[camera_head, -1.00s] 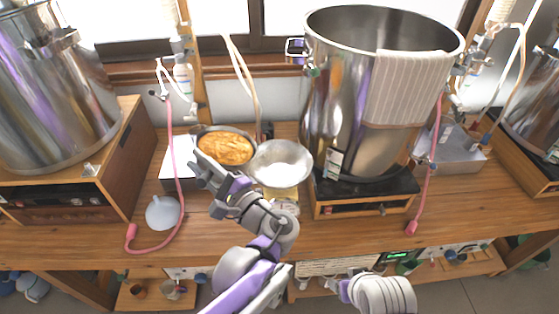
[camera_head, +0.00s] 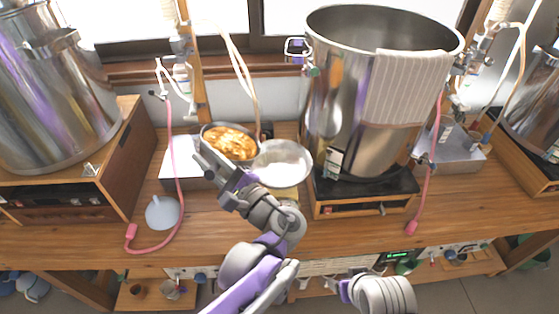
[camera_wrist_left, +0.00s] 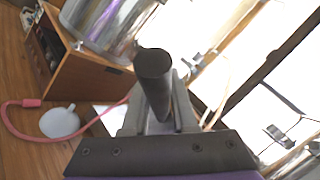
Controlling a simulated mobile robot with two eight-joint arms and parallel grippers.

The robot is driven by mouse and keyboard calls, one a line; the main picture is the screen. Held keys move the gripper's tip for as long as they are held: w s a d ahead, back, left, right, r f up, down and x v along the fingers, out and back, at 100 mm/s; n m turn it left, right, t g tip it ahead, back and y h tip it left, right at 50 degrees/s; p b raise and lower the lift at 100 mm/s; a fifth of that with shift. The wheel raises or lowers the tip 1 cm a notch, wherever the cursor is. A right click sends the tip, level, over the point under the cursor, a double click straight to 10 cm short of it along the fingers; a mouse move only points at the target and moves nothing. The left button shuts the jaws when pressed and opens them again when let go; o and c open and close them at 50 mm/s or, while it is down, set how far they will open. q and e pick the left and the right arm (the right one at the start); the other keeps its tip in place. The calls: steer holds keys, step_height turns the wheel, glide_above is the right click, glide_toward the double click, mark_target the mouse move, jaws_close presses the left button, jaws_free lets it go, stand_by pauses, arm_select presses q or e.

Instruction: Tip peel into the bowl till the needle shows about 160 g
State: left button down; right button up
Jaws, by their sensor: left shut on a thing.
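A dark-rimmed round pan (camera_head: 230,142) full of orange peel (camera_head: 228,140) is left of the pale round bowl (camera_head: 283,164) in the head view. The pan's rim is close to the bowl's left rim; whether they touch is unclear. The bowl looks empty or nearly so. My left gripper (camera_head: 206,158) is in front of the pan, shut on a dark round handle (camera_wrist_left: 153,75), which the left wrist view shows between the fingers. The pan looks slightly tilted. The scale needle is not readable, with my arm in front of the bowl's base.
A tall steel pot (camera_head: 345,110) with a striped cloth (camera_head: 405,90) stands close right of the bowl. A white funnel (camera_head: 163,212) and pink hose (camera_head: 180,170) lie left. Bare wooden counter (camera_head: 225,235) is in front.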

arm_select(q)
steer(key=shift+s+d+r, duration=0.1)
steer(key=shift+d+r, duration=0.1)
steer(key=shift+r, duration=0.05)
steer(key=shift+d+r+m, duration=0.4)
steer(key=shift+m, duration=0.1)
steer(key=shift+w+d+m+t, duration=0.3)
steer(key=shift+w+d, duration=0.05)
steer(key=shift+d, duration=0.1)
steer(key=shift+s, duration=0.1)
steer(key=shift+d+r, duration=0.1)
